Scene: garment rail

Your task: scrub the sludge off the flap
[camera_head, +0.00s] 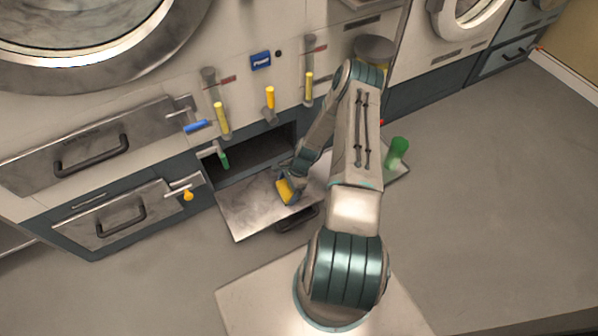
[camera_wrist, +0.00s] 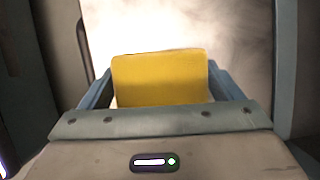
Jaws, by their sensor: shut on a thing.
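The flap (camera_head: 250,212) is a flat metal panel folded down at the machine's base, below a dark opening. It has a dark handle at its front edge. Grey smudges show on its surface, but I cannot tell clearly which are sludge. My gripper (camera_head: 290,186) is over the middle of the flap, shut on a yellow block (camera_head: 284,191), likely a sponge. In the wrist view the yellow block (camera_wrist: 160,78) sits between the two blue-grey fingers, with the pale flap (camera_wrist: 240,32) behind it. I cannot tell whether the block touches the flap. My arm hides the flap's right part.
A green cylinder (camera_head: 397,149) stands at the flap's right end. Closed drawers with dark handles (camera_head: 121,219) are at left. The grey floor (camera_head: 480,190) at right is clear.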

